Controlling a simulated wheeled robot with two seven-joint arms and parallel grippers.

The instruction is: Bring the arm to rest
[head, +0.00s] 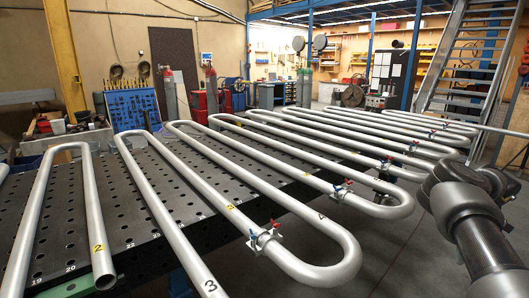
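A dark jointed arm (462,205), which looks like my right arm, comes in from the lower right corner and bends at a thick joint near the right edge. No gripper fingers show on it. My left arm and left gripper are not in view. Silver serpentine pipe coils (290,262) lie across a dark perforated table (60,225). The arm stands at the right, in front of the coil bends in the picture; I cannot tell how far apart they are.
Small clamps with red and blue handles (262,236) hold the coils. A metal staircase (470,65) rises at the back right. Grey floor (415,255) is clear between the table and the arm.

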